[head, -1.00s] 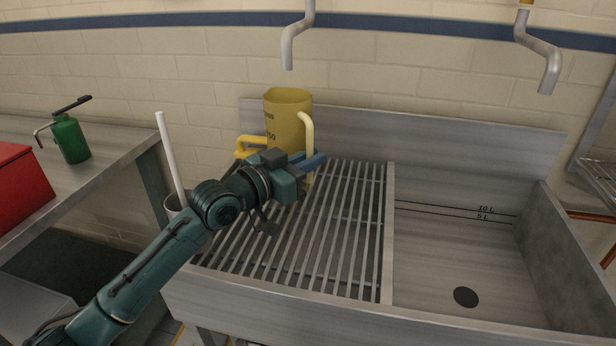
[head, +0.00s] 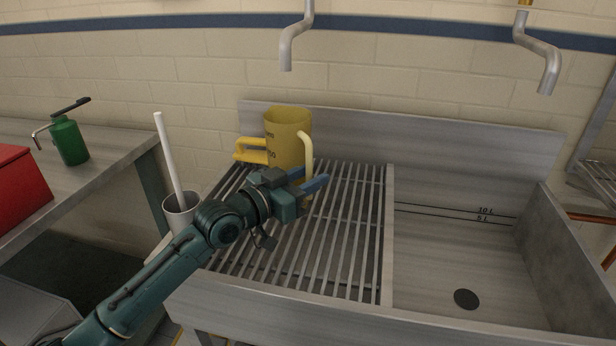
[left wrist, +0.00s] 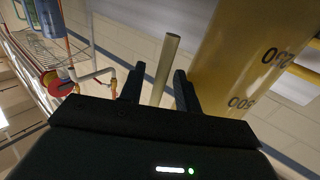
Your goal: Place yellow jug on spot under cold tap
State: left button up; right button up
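The yellow jug (head: 286,140) is upright at the back of the slatted rack (head: 345,230), below the left tap (head: 291,45). Its base is partly hidden by my left gripper, so contact with the slats cannot be seen. My left gripper (head: 318,184) is at the near handle. In the left wrist view the handle (left wrist: 165,70) stands between the spread fingers (left wrist: 160,92), with gaps on both sides. The jug wall (left wrist: 245,60) is close by on the right.
An open basin (head: 440,260) lies right of the rack, under a second tap (head: 541,60). A metal cup (head: 179,210) with a white rod stands left of the rack. A green pump bottle (head: 70,140) and a red box (head: 18,190) are on the left table.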

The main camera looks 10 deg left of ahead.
pick_arm(q)
jog(key=shift+r, duration=0.25)
jog(key=v, duration=1.2)
